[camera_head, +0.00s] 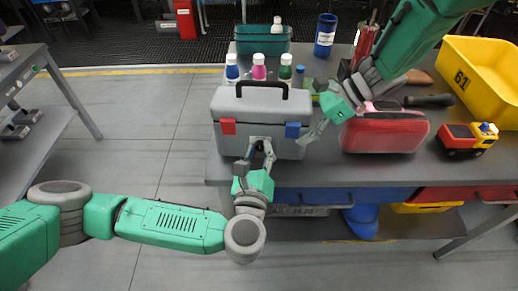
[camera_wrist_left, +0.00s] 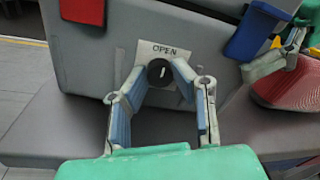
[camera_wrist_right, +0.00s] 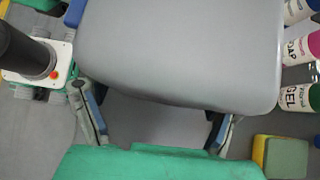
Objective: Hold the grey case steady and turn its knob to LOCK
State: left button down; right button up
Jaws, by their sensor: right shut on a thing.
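The grey case (camera_head: 240,108) stands upright on the table with its black handle raised. Its front has a red latch and a blue latch. In the left wrist view, a black knob (camera_wrist_left: 160,73) with a white mark sits on a plate (camera_wrist_left: 165,50) reading OPEN. My left gripper (camera_head: 260,148) is open, its fingertips on either side of the knob; I cannot tell whether they touch it.
A red case (camera_head: 385,133) lies close to the right of the grey case, with a toy truck (camera_head: 465,140) and yellow bin (camera_head: 480,75) beyond. Several bottles (camera_head: 259,68) and a green bin (camera_head: 263,38) stand behind. The floor left of the table is clear.

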pick_arm(q)
jog(key=shift+a+f+m, duration=0.1)
jog(key=shift+a+m, duration=0.05)
jog(key=shift+m, duration=0.15)
pick_arm(e)
jog(key=shift+w+d+r, duration=0.1)
jog(key=shift+w, duration=0.05)
pick_arm(q)
jog(key=m, duration=0.4)
jog(key=shift+w, duration=0.1)
jog(key=m, duration=0.4)
jog(key=shift+y, duration=0.3)
jog(key=m, duration=0.4)
jog(key=shift+m, duration=0.3)
jog(key=m, duration=0.4)
jog(key=shift+f, duration=0.1)
jog(key=shift+m, duration=0.3)
jog(key=c, duration=1.5)
grip_release()
jog(key=shift+o, duration=0.8)
